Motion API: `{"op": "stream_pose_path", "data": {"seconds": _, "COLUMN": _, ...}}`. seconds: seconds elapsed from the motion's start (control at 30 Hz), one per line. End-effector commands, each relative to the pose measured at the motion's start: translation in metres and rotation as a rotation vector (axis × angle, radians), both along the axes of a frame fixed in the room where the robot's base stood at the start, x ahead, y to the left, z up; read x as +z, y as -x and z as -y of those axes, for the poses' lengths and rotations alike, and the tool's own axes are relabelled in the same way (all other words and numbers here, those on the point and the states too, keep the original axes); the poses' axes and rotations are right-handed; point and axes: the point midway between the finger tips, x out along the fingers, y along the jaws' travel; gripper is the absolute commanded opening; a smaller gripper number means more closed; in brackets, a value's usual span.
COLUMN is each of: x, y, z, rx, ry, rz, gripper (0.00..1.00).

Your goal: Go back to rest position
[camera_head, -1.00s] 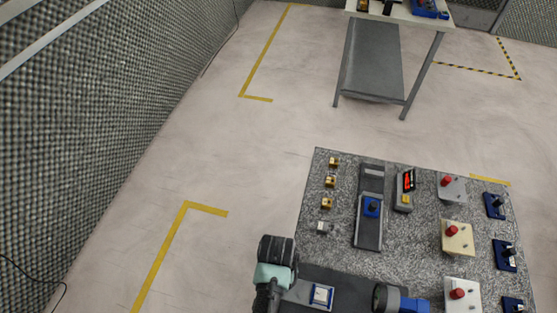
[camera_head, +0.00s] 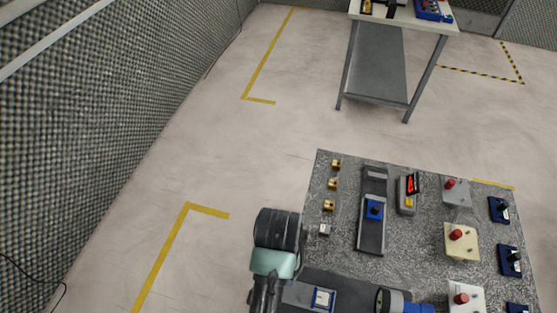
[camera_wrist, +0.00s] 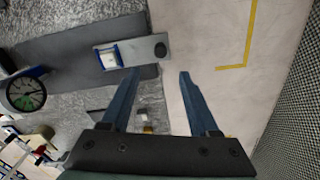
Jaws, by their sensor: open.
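My gripper (camera_wrist: 160,78) is open in the wrist view, its two blue-grey fingers apart with nothing between them but the board's edge and bare floor below. In the head view my arm shows at the bottom centre, beside the left edge of the speckled grey board (camera_head: 340,252). The fingertips cannot be made out in the head view.
The board carries a blue-knobbed slider (camera_head: 374,209), a device with a red display (camera_head: 408,193), red buttons (camera_head: 456,235), dark blue switches (camera_head: 509,260) and small yellow parts (camera_head: 333,184). A table (camera_head: 405,15) stands behind. Floor (camera_head: 200,150) at left is clear.

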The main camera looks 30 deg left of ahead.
Motion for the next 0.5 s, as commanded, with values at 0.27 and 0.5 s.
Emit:
{"op": "stream_pose_path", "data": {"seconds": 0.27, "x": 0.021, "y": 0.0, "z": 0.0, "rx": 0.0, "ry": -0.001, "rz": 0.0, "gripper": 0.61}}
{"op": "stream_pose_path", "data": {"seconds": 0.5, "x": 0.021, "y": 0.0, "z": 0.0, "rx": 0.0, "ry": 0.0, "rz": -0.001, "gripper": 0.61}}
